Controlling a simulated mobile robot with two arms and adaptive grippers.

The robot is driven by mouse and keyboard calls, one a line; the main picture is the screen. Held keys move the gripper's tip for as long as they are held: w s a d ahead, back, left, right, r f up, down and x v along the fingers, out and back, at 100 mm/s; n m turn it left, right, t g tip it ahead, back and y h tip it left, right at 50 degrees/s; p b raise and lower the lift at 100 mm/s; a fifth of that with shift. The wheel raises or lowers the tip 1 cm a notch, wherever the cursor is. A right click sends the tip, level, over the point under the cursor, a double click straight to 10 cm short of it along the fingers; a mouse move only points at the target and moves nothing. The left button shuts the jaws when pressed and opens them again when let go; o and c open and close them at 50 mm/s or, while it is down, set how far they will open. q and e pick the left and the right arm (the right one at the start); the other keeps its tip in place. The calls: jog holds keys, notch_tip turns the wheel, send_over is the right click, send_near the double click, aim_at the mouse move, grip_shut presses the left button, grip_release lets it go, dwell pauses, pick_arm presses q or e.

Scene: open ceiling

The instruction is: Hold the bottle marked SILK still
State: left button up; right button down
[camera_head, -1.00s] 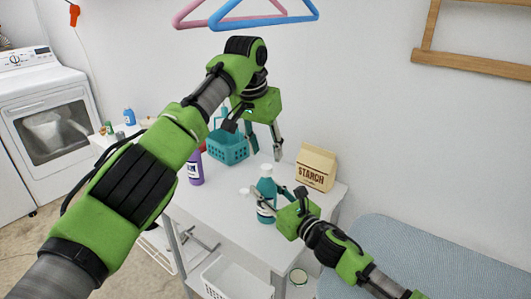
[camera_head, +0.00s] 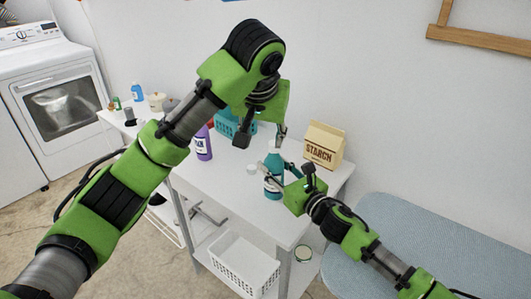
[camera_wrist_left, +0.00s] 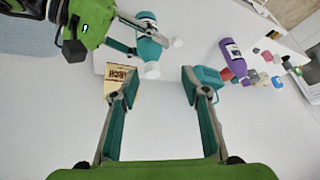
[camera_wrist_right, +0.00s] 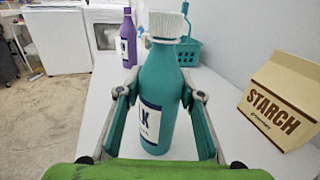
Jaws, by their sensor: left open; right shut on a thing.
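The teal SILK bottle (camera_head: 274,182) stands upright on the white table; in the right wrist view it (camera_wrist_right: 157,100) has a white ribbed cap and a white label of which only the last letters show. My right gripper (camera_head: 272,176) is shut on its body, with one finger on each side in the right wrist view (camera_wrist_right: 158,98). My left gripper (camera_head: 262,138) is higher, above the table near the bottle. In the left wrist view its fingers (camera_wrist_left: 163,86) are apart with nothing between them, and the bottle (camera_wrist_left: 149,45) lies beyond them.
A small white round item (camera_head: 252,169) is beside the bottle. A STARCH bag (camera_head: 323,146) stands at the back right, a teal basket (camera_head: 228,124) behind my left gripper, and a purple bottle (camera_head: 203,145) to the left. The table (camera_head: 225,190) is clear in front.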

pick_arm(q)
jog(key=s+g, duration=0.1)
jog(key=s, duration=0.2)
jog(key=s+f+g, duration=0.1)
jog(key=s, duration=0.1)
jog(key=shift+s+d+n+g, duration=0.3)
jog(key=shift+s+d+n, duration=0.05)
jog(key=shift+d+n, duration=0.05)
jog(key=shift+w, duration=0.1)
send_over(274, 142)
jog(key=s, duration=0.3)
jog(key=shift+w+x, duration=0.2)
jog(key=shift+x, duration=1.15)
jog(key=shift+w+x, duration=0.2)
jog(key=shift+x, duration=1.15)
jog(key=shift+r, duration=0.15)
grip_shut()
